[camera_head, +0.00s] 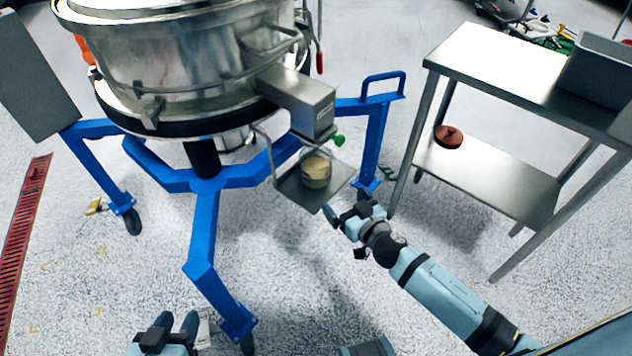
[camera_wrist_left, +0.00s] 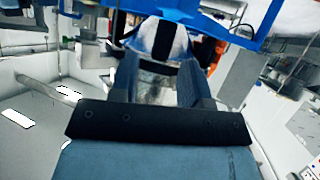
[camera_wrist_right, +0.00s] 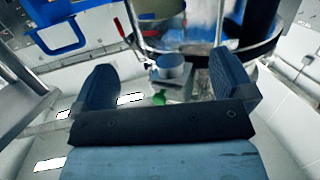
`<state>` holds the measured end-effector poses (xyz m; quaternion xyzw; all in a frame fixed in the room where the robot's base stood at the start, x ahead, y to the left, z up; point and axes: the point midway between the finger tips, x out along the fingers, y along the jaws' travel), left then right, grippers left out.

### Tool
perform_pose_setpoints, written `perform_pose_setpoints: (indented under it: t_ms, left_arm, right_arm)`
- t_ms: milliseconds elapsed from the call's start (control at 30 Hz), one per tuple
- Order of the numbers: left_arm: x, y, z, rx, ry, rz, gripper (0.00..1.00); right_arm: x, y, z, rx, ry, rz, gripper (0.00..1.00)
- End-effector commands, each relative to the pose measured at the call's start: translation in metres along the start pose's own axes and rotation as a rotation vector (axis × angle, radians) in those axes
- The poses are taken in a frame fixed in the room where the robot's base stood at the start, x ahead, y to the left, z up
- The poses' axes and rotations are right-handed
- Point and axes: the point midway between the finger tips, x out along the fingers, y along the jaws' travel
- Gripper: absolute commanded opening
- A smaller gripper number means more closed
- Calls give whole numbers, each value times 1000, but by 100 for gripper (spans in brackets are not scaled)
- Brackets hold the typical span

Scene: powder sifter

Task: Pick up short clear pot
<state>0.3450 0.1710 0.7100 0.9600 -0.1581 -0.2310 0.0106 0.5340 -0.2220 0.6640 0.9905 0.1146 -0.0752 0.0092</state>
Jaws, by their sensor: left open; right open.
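The short clear pot (camera_head: 316,174), with pale yellowish contents, stands upright on a small metal tray (camera_head: 298,194) below the sifter's outlet. My right gripper (camera_head: 345,213) is open, just below and to the right of the tray, apart from the pot. In the right wrist view, what looks like the pot (camera_wrist_right: 170,67) shows beyond and between the open fingers (camera_wrist_right: 165,85). My left gripper (camera_head: 174,322) is open and empty at the bottom of the head view, far from the pot. The left wrist view shows its fingers (camera_wrist_left: 160,80) apart.
The steel sifter (camera_head: 190,60) stands on a blue wheeled frame (camera_head: 205,225), with its outlet box (camera_head: 300,98) above the tray. A green knob (camera_head: 338,140) is close behind the pot. A steel table (camera_head: 490,75) stands right, with a reddish-brown round object (camera_head: 448,137) on its lower shelf.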

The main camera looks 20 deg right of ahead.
Motion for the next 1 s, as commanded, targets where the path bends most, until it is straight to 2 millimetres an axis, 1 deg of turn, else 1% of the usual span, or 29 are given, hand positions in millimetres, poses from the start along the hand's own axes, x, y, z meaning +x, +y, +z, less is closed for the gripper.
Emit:
perform_pose_setpoints:
  t_ms: [167,300,400,667,800,900,1000]
  left_arm:
    - [1,0,1,-1,5,2,43]
    - [2,2,-3,-3,26,9,43]
    - [3,4,-7,-5,46,14,43]
    - [4,6,-13,-8,76,22,43]
    - [6,10,-22,-12,125,36,43]
    - [6,14,-30,-13,154,47,43]
    - [6,15,-33,-13,171,52,43]
  right_arm:
    - [29,1,-1,-2,5,-1,100]
    - [58,1,-1,-2,5,0,100]
    - [73,1,0,-1,4,-1,100]
    - [93,1,2,0,3,0,100]
    - [114,3,6,-2,3,1,100]
    - [127,2,5,-2,3,0,100]
    - [135,2,5,0,2,0,100]
